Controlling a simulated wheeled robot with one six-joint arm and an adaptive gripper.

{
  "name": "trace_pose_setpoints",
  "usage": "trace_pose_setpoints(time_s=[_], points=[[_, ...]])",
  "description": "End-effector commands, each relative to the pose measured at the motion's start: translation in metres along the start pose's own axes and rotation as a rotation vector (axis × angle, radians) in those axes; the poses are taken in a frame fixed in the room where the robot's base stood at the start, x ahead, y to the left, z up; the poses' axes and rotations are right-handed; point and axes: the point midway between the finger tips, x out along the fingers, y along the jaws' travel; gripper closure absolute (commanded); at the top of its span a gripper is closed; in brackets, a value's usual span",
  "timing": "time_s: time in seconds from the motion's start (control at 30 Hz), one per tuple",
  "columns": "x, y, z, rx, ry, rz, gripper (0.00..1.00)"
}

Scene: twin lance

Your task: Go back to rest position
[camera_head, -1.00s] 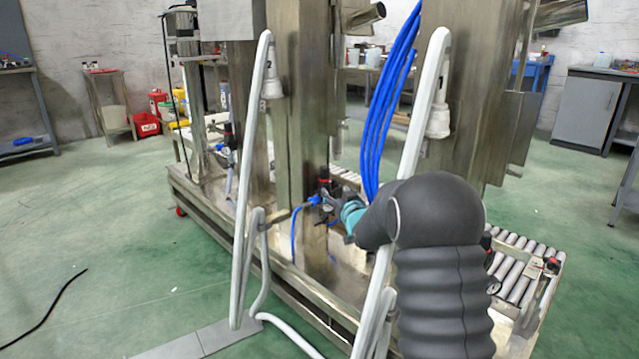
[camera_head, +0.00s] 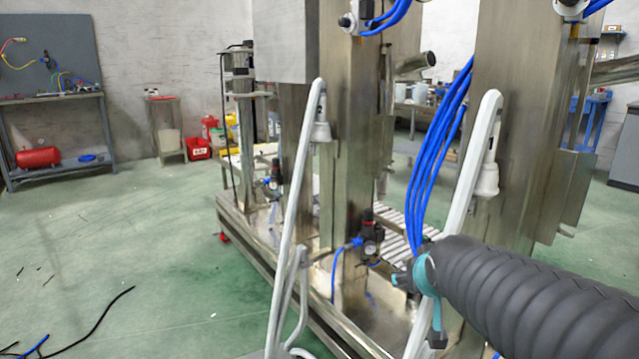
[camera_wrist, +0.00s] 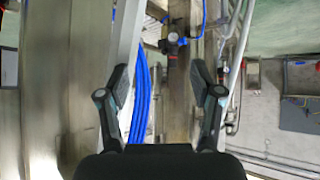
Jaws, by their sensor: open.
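My gripper (camera_wrist: 160,88) is open in the wrist view, its two dark fingers apart with nothing between them. In the head view my arm, in a dark ribbed sleeve, comes in from the lower right. The end of my arm, with a teal band, is in front of the steel machine (camera_head: 345,130), by the blue hoses (camera_head: 440,150). The fingers are hard to make out there. A pressure regulator (camera_head: 370,240) with a gauge and a blue fitting sits on the machine, left of my gripper. It also shows in the wrist view (camera_wrist: 172,42), beyond the fingers.
Two white lances (camera_head: 302,180) (camera_head: 465,190) slant along the machine's front, the right one close to my arm. Rollers (camera_head: 405,228) lie behind. A workbench (camera_head: 50,100) with a red tank (camera_head: 38,157) stands far left. Open green floor (camera_head: 130,240) lies left; a black cable (camera_head: 105,318) crosses it.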

Motion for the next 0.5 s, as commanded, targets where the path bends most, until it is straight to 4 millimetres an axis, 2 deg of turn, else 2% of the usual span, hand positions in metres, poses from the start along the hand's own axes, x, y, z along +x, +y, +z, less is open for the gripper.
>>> trace_pose_setpoints(time_s=[0.03,0.2,0.4,0.5], points=[[-0.020,-0.001,0.013,0.002,-0.030,-0.003,0.35],[-0.072,-0.006,0.070,0.002,-0.163,-0.019,0.35],[-0.117,-0.012,0.130,-0.002,-0.294,-0.047,0.35],[-0.129,-0.014,0.148,-0.004,-0.334,-0.058,0.35]])
